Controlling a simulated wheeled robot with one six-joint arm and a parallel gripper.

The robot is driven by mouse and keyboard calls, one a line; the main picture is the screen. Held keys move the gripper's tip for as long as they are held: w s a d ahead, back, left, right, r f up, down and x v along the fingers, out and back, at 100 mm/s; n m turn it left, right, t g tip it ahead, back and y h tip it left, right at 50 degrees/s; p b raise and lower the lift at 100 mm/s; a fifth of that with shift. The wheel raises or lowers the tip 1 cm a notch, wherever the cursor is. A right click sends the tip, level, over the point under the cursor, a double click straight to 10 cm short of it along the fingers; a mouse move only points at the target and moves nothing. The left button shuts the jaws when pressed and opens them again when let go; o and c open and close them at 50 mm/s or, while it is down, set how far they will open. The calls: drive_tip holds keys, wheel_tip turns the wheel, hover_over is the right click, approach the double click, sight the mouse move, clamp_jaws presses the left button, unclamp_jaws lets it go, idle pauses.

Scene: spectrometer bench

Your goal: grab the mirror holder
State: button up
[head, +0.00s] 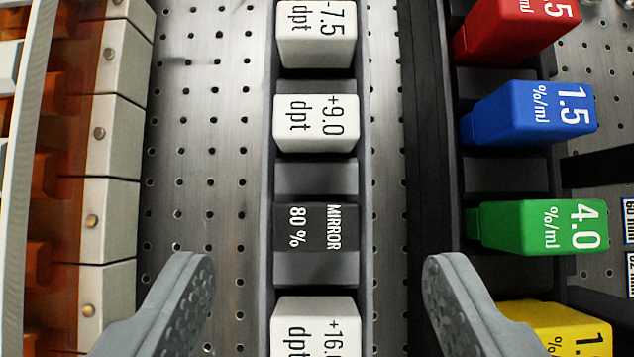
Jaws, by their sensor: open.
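The mirror holder (300,227) is a dark block with white text reading "MIRROR 80 %". It sits in a slot of the long grey rack (318,268) in the middle of the head view. My gripper (320,265) is open and empty. Its two grey fingers stand well apart, one on each side of the rack, with their tips slightly below the mirror holder in the picture. Neither finger visibly touches the holder.
White dpt blocks (315,122) sit above and below the mirror holder in the same rack. Coloured %/ml blocks (535,227) stand in a black rack at right. Beige-and-orange units (108,222) line the left. The perforated metal bench (205,160) shows between them.

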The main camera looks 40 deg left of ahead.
sight(316, 231)
drive_tip(key=shift+s+f+x, duration=0.1)
drive_tip(key=shift+s+x, duration=0.05)
drive_tip(key=shift+x, duration=1.5)
drive_tip(key=shift+s+f+x, duration=0.1)
drive_tip(key=shift+s+x, duration=0.05)
drive_tip(key=shift+x, duration=1.45)
drive_tip(key=shift+d, duration=0.15)
drive_tip(key=c, duration=1.1)
drive_tip(key=shift+o, duration=0.2)
